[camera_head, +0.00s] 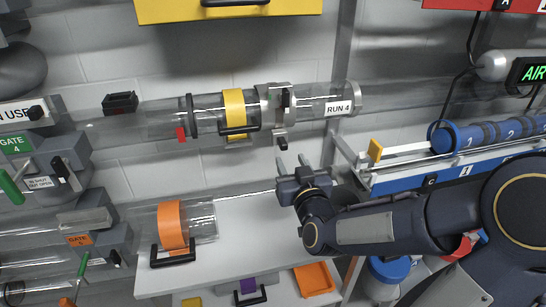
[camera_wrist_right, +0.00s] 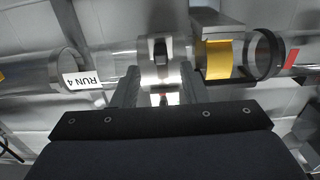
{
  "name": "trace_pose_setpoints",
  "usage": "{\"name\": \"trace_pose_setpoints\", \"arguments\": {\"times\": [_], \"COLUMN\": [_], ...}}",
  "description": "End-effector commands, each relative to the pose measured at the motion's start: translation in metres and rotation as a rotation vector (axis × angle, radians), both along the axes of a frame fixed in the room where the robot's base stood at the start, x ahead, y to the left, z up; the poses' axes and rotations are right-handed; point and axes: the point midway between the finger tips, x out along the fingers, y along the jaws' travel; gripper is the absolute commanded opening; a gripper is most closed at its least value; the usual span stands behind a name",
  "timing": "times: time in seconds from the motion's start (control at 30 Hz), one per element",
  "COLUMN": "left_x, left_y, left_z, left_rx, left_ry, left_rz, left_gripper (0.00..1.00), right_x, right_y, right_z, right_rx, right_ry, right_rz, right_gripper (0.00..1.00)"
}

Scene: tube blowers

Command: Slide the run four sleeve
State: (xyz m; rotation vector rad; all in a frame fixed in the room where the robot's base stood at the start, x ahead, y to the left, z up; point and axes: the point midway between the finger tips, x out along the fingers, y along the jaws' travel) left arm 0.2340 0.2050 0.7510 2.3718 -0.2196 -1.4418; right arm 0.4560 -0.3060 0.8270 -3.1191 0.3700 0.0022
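The run four sleeve is a clear tube with a yellow band (camera_head: 235,112) and a dark handle below. It sits in line on the horizontal clear tube labelled RUN 4 (camera_head: 339,107). A grey metal clamp (camera_head: 271,104) with a dark latch stands between the band and the label. My right gripper (camera_head: 293,161) is open and empty, just below the clamp. In the right wrist view its two fingers (camera_wrist_right: 161,92) point up at the clamp (camera_wrist_right: 160,62), and the yellow band (camera_wrist_right: 217,60) is to their right. Contact cannot be told. My left gripper is not in view.
A white shelf (camera_head: 250,230) below carries an orange-banded clear sleeve (camera_head: 173,226). Grey gate units stand at left, including the GATE 4 box (camera_head: 14,144). An orange tray (camera_head: 314,279) lies lower down.

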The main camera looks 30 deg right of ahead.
Motion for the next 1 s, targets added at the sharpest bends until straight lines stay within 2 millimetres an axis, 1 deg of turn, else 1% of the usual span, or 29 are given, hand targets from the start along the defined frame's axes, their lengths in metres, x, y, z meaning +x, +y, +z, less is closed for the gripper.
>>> {"name": "trace_pose_setpoints", "arguments": {"times": [0.17,0.3,0.43,0.6,0.83,0.87,1.0], "left_x": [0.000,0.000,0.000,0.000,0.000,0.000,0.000], "left_y": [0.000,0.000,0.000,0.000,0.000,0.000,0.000], "left_z": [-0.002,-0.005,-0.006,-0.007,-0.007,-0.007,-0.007], "left_rx": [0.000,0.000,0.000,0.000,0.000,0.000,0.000], "left_ry": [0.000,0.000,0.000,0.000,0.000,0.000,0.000], "left_rz": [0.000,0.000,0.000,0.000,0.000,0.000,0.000], "left_gripper": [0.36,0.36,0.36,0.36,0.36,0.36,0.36], "right_x": [0.023,0.046,0.062,0.072,0.073,0.073,0.073], "right_y": [-0.005,-0.011,-0.015,-0.017,-0.018,-0.018,-0.018], "right_z": [0.000,0.000,0.001,0.001,0.002,0.001,0.002], "right_rx": [-0.003,-0.001,-0.001,0.000,0.001,0.001,0.001], "right_ry": [-0.001,-0.001,-0.001,-0.001,-0.001,-0.001,-0.001], "right_rz": [0.000,-0.001,-0.001,0.000,0.000,0.000,0.000], "right_gripper": [0.40,0.40,0.40,0.40,0.40,0.39,0.20]}}
